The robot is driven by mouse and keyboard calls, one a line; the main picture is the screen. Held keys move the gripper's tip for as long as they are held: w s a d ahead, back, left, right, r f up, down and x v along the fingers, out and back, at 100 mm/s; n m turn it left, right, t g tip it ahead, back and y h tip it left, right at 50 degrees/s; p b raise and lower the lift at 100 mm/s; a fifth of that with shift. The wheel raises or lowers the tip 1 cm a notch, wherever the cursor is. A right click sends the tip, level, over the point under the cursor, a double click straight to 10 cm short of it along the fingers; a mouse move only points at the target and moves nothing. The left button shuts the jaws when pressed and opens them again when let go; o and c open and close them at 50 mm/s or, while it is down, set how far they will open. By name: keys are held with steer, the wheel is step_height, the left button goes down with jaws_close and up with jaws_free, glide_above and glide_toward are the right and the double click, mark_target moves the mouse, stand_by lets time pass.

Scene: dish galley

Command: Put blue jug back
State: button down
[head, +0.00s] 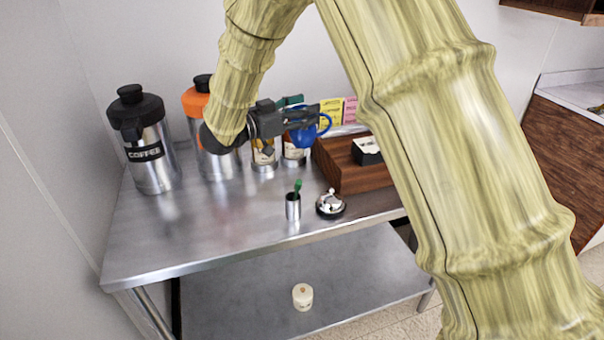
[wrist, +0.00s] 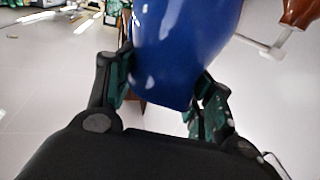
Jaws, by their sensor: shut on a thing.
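The blue jug (head: 305,135) is in my gripper (head: 292,118), held above the metal table in the head view. Its handle shows on the right side. In the wrist view the blue jug (wrist: 185,50) fills the upper middle, with the two fingers of my gripper (wrist: 162,88) on either side of it. The gripper is shut on the jug. Part of the jug is hidden behind the gripper in the head view.
A steel coffee urn (head: 148,140) and an orange-topped urn (head: 217,165) stand at the left of the table (head: 230,240). A wooden box (head: 345,175), a bell (head: 331,205) and a small cup (head: 293,207) are nearby. A white canister (head: 302,297) sits on the lower shelf.

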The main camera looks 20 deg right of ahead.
step_height(320, 180, down, 16)
steer(key=p, duration=0.2)
steer(key=shift+r, duration=0.15)
stand_by(0.5)
steer(key=c, duration=0.6)
jaws_free()
steer(key=b+v, duration=0.2)
steer(key=v, duration=1)
